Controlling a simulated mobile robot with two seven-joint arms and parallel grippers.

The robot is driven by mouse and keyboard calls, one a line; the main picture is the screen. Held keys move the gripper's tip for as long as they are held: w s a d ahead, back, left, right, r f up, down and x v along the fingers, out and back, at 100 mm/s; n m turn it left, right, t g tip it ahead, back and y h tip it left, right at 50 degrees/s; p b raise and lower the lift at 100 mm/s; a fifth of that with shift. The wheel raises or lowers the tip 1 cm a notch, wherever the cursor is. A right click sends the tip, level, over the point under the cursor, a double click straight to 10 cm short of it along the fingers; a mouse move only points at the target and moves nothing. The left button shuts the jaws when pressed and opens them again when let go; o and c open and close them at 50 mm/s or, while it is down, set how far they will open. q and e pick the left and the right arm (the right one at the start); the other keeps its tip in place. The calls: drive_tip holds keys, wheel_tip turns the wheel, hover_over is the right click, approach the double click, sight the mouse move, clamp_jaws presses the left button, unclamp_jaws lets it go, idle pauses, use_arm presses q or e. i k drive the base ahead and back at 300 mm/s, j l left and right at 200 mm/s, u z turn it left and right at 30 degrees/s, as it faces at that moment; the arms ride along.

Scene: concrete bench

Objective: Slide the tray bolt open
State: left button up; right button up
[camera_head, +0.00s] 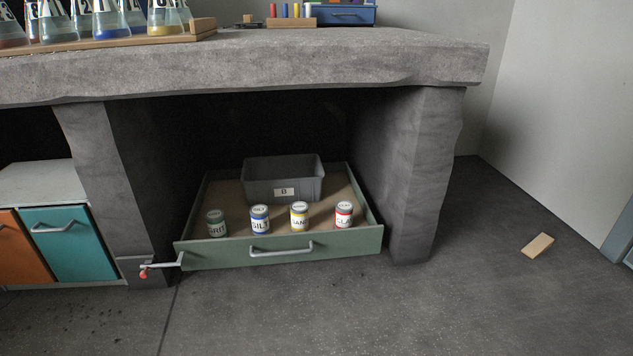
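A green tray or drawer (220,256) stands low under the concrete bench, pulled partly out, with a grey handle (281,249) on its front. A bolt (163,266) with a red knob at its left end lies at the tray's front left corner, between the left bench leg and the tray. Whether the bolt is engaged is too small to tell. Neither of my grippers is in view.
In the tray stand a grey bin (284,180) marked B and several labelled jars (260,219). Bench legs (420,180) flank it. A teal cabinet door (70,243) is at left. A wooden block (538,246) lies on the floor at right. The floor in front is clear.

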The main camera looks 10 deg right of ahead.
sight(144, 274)
drive_tip(key=i+j, duration=1.4)
drive_tip(key=i, duration=0.25)
drive_tip(key=j+u, duration=0.05)
